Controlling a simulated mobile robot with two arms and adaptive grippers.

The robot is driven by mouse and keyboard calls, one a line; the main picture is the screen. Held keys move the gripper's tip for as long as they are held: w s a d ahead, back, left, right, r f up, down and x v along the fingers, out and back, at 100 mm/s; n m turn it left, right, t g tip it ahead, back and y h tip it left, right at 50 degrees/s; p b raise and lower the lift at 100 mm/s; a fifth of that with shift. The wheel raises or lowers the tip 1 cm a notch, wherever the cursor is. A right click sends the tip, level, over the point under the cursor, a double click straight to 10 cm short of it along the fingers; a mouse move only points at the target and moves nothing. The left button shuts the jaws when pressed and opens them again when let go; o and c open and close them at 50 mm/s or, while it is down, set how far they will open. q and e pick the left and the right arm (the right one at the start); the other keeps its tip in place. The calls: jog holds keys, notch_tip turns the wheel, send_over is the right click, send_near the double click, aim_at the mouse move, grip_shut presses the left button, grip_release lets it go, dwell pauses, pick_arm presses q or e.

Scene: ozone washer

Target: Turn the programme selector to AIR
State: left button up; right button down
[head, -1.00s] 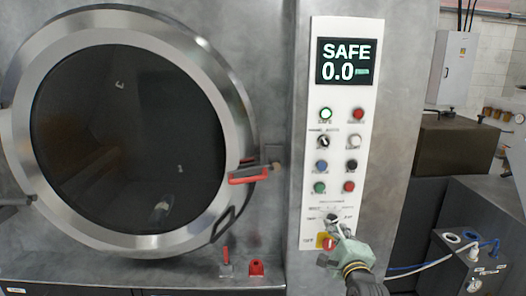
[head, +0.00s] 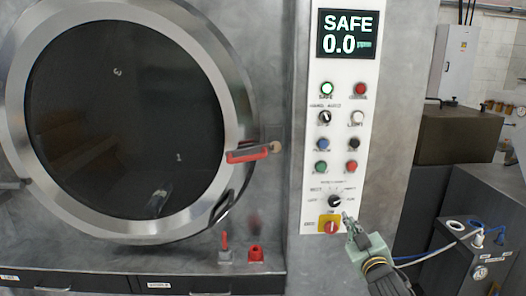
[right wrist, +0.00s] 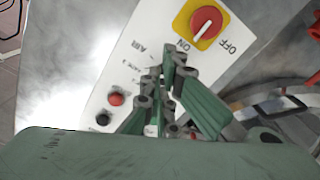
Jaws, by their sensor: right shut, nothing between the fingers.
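The programme selector (head: 335,201) is a black knob low on the white control panel (head: 314,150), with small labels around it. Its pointer and the labels are too small to read surely. My right gripper (head: 346,216) is shut and empty, just below and right of the knob in the head view, seemingly apart from it. In the right wrist view its closed fingers (right wrist: 170,62) stand before the panel, and the knob cannot be made out behind them. My left gripper is not in view.
A red rotary switch on a yellow plate (head: 329,226) sits just below the selector, close to my gripper; it also shows in the right wrist view (right wrist: 205,22). Buttons and knobs line the panel above, under a display (head: 347,34) reading SAFE 0.0. A round door (head: 226,60) is at left.

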aim_at(334, 200)
jog(key=w+b, duration=0.3)
jog(key=w, duration=0.3)
jog(key=shift+w+r, duration=0.2)
jog(key=shift+r, duration=0.15)
jog(key=shift+r, duration=0.1)
jog(key=shift+a+r, duration=0.15)
jog(key=shift+r, duration=0.15)
jog(key=shift+a+f, duration=0.2)
dwell(0.5)
jog(key=shift+w+a+f, duration=0.2)
jog(key=shift+a+f, duration=0.55)
jog(key=shift+a, duration=0.2)
jog(key=shift+a+f, duration=0.1)
jog(key=shift+a, duration=0.05)
